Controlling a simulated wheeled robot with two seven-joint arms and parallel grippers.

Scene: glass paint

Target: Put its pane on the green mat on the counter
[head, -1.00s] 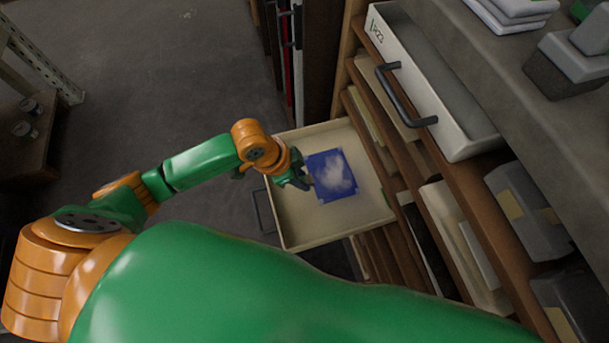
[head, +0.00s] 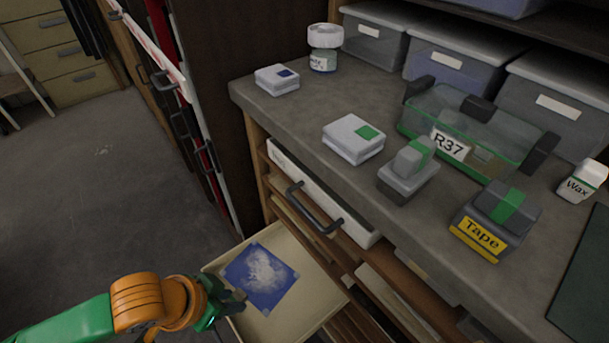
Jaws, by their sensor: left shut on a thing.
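A blue pane with a white cloudy pattern (head: 262,276) is over the open cream drawer (head: 307,284) at the bottom middle of the head view. My left gripper (head: 232,297) is at the pane's left edge and is shut on it. Whether the pane still touches the drawer's floor I cannot tell. The dark green mat (head: 585,275) lies on the counter (head: 385,188) at the far right, cut off by the picture's edge. My right gripper is not in view.
On the counter stand a clear R37 box (head: 470,125), a Tape box (head: 490,222), a grey block (head: 408,170), a white stack with a green square (head: 353,138), a jar (head: 324,48) and a Wax bottle (head: 583,181). A shut drawer (head: 320,205) is above the open one.

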